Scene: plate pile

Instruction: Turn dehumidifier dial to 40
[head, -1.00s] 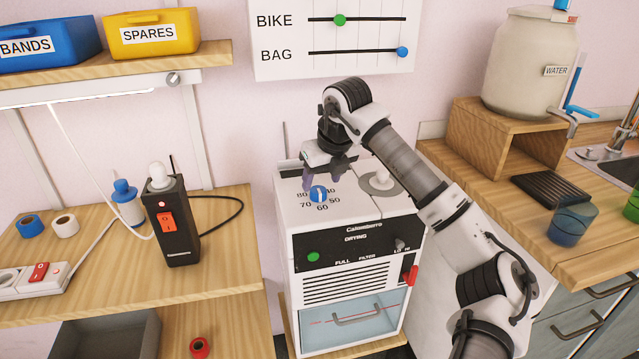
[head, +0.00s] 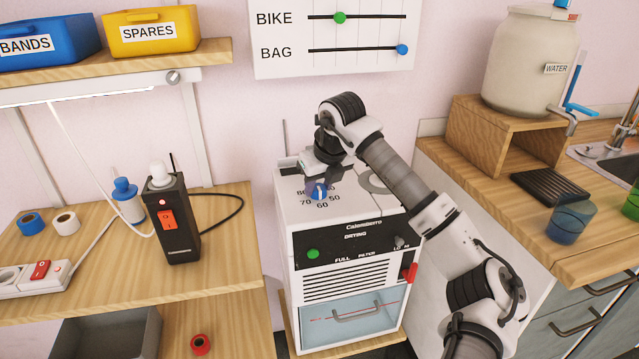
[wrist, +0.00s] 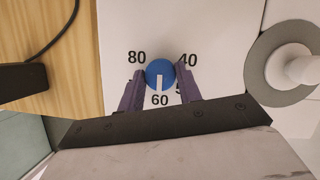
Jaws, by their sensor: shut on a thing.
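The dehumidifier (head: 286,212) is a white box with a black front panel. Its blue dial (head: 320,196) is on the top, ringed by printed numbers. In the wrist view the dial (wrist: 159,66) has a white mark pointing down toward 60; 80 is at upper left and 40 at upper right. My gripper (head: 319,184) is lowered over the dial from above. In the wrist view my gripper (wrist: 160,76) has its purple fingers on either side of the dial, shut on it. The fingers hide the 70 and most of the 50.
A white knob on a grey disc (wrist: 265,62) is to the right of the dial on the same top. A black switch box (head: 178,225) stands on the wooden bench at left. A wooden counter (head: 480,165) with a water container (head: 525,65) is at right.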

